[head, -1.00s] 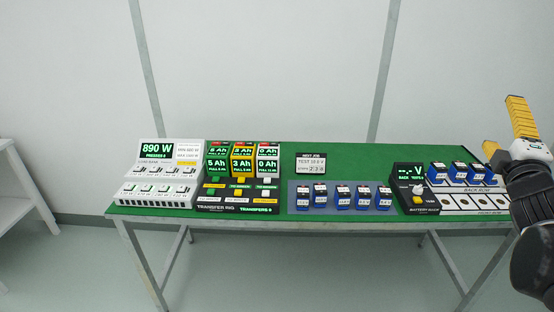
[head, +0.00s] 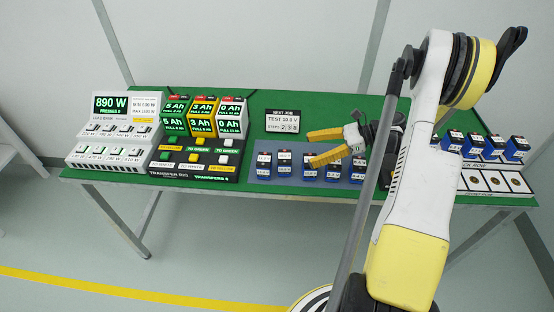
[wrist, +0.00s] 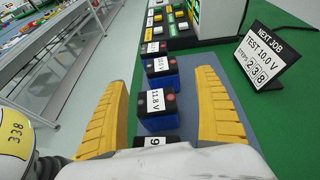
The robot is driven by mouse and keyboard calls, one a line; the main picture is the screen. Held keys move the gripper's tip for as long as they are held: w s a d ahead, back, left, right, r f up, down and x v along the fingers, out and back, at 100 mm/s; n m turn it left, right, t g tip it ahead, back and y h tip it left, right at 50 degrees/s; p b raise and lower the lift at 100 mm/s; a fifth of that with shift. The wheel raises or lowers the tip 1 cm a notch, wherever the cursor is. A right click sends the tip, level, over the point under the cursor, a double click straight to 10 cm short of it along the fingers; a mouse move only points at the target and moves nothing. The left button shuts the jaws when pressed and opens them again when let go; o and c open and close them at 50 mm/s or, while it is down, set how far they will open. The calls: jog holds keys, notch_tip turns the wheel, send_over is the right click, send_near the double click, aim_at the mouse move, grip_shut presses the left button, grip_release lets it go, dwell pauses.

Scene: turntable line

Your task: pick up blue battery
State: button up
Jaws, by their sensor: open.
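Several blue batteries with white voltage labels stand in a row on a grey mat (head: 262,148), such as the leftmost battery (head: 264,170) and the one beside it (head: 284,170). In the wrist view a battery labelled 11.8 V (wrist: 158,118) stands between the spread yellow fingers (wrist: 163,78), not gripped. Another battery (wrist: 161,72) stands just beyond the fingertips. A nearer battery's label (wrist: 154,142) is mostly hidden by my gripper.
A "NEXT JOB" sign (head: 282,121) reading TEST 10.0 V stands behind the mat. The transfer rig (head: 160,171) and load bank (head: 84,154) are left. More blue batteries (head: 493,147) stand at right. My arm hides the battery tester area.

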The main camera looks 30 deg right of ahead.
aim_at(286, 156)
jog(key=x, duration=0.3)
jog(key=shift+a+b, duration=0.1)
jog(key=shift+b, duration=0.25)
jog(key=b+x, duration=0.2)
jog(key=x, duration=0.3)
jog(key=shift+w+f, duration=0.1)
jog(key=shift+w+a, duration=0.2)
jog(key=shift+a, duration=0.15)
jog(key=c, duration=1.5)
